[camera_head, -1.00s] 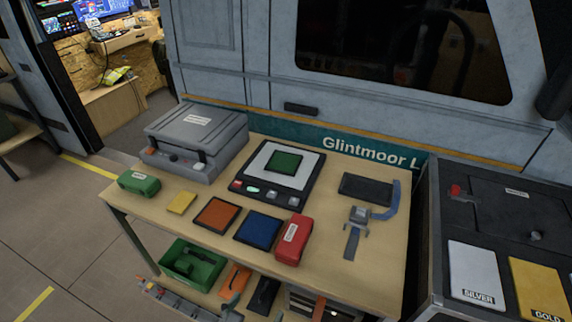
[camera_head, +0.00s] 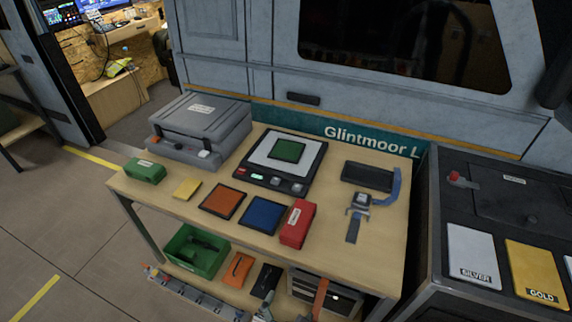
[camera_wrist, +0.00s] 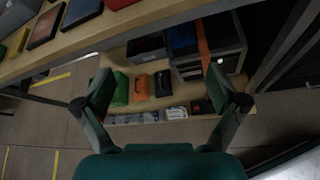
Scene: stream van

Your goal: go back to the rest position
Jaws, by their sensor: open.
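My gripper (camera_wrist: 160,95) shows in the wrist view with its two fingers wide apart and nothing between them. It is in front of the wooden table (camera_wrist: 150,20), facing the table's lower shelf. In the head view I see no clear part of my gripper. The table (camera_head: 290,240) stands against the van side, with a scale (camera_head: 272,182) bearing a green square (camera_head: 288,150) on its white plate. An orange square (camera_head: 222,202) and a blue square (camera_head: 264,216) lie flat in front of the scale.
A grey case (camera_head: 198,132), green pouch (camera_head: 145,171), yellow block (camera_head: 187,188), red pouch (camera_head: 297,224) and black pad (camera_head: 368,177) are on the table. The lower shelf holds a green bin (camera_head: 196,250). A dark cabinet (camera_head: 500,210) stands right. Floor at left is clear.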

